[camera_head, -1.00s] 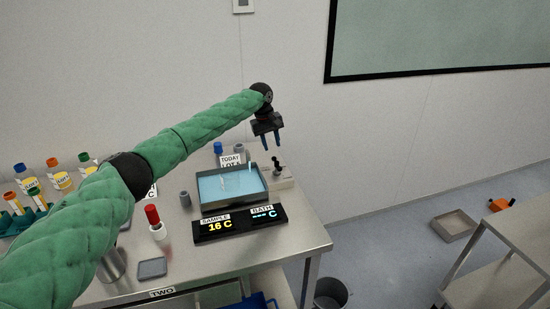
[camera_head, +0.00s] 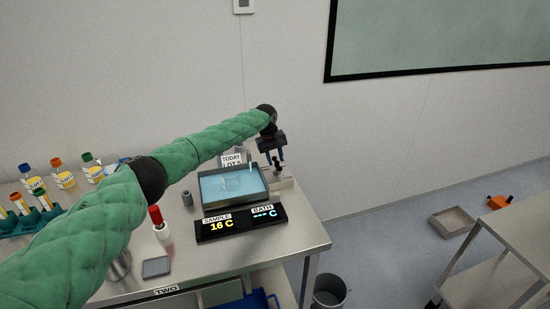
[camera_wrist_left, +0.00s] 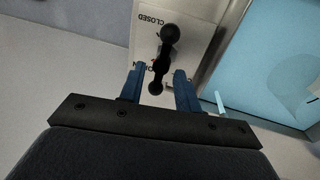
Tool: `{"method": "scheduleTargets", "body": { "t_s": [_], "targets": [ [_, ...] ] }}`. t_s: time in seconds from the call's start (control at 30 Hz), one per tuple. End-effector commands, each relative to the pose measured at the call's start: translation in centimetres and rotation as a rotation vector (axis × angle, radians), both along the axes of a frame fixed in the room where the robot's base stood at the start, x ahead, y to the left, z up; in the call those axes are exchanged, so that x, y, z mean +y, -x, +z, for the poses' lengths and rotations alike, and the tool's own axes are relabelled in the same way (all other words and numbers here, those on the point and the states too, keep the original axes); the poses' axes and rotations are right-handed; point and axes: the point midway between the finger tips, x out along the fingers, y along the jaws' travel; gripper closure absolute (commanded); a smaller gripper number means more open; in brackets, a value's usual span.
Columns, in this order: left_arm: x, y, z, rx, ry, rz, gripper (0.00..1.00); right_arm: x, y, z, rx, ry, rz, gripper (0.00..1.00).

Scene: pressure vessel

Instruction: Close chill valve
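The chill valve has a black lever with ball ends on a white block beside the bath. It shows in the left wrist view (camera_wrist_left: 164,58) and, small, in the head view (camera_head: 277,167). A "CLOSED" label is at the upper left of the block in the wrist view; a second label near the lever's lower end is partly hidden. My left gripper (camera_head: 274,155) is just above the valve. In the wrist view its two blue fingers (camera_wrist_left: 158,84) are apart, either side of the lever's lower end. Contact cannot be told. My right gripper is out of view.
The blue bath tray (camera_head: 233,203) stands left of the valve. The display (camera_head: 240,224) reads 16 C for sample and dashes for bath. A red-capped bottle (camera_head: 158,222), a grey cup (camera_head: 187,198) and several capped bottles stand left. A bin (camera_head: 329,291) is on the floor.

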Motion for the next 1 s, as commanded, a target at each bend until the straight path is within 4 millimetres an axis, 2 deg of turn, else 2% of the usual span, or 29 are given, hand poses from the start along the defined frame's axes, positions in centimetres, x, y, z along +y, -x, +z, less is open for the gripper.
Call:
{"method": "scheduleTargets", "body": {
  "t_s": [0.03, 0.13, 0.17, 0.57, 0.67, 0.8, 1.0],
  "targets": [
    [0.0, 0.0, 0.0, 0.000, 0.000, 0.000, 0.78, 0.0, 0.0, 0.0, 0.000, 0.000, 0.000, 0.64],
    [0.0, 0.0, 0.0, 0.000, 0.000, 0.000, 0.97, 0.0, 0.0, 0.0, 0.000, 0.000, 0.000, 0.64],
    [0.0, 0.0, 0.0, 0.000, 0.000, 0.000, 1.00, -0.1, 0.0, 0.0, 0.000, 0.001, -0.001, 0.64],
    [-0.1, 0.0, -0.2, 0.001, 0.000, -0.050, 1.00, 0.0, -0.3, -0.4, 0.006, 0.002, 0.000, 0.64],
    [-0.1, -0.1, -0.3, 0.001, 0.002, -0.098, 1.00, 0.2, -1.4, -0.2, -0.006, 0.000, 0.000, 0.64],
    [-0.2, -0.2, -0.3, 0.000, 0.002, -0.199, 1.00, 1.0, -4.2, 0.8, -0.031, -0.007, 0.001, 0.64],
    [-0.4, -0.3, -0.4, 0.001, 0.003, -0.382, 1.00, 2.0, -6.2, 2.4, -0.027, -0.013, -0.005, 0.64]
  ]
}}
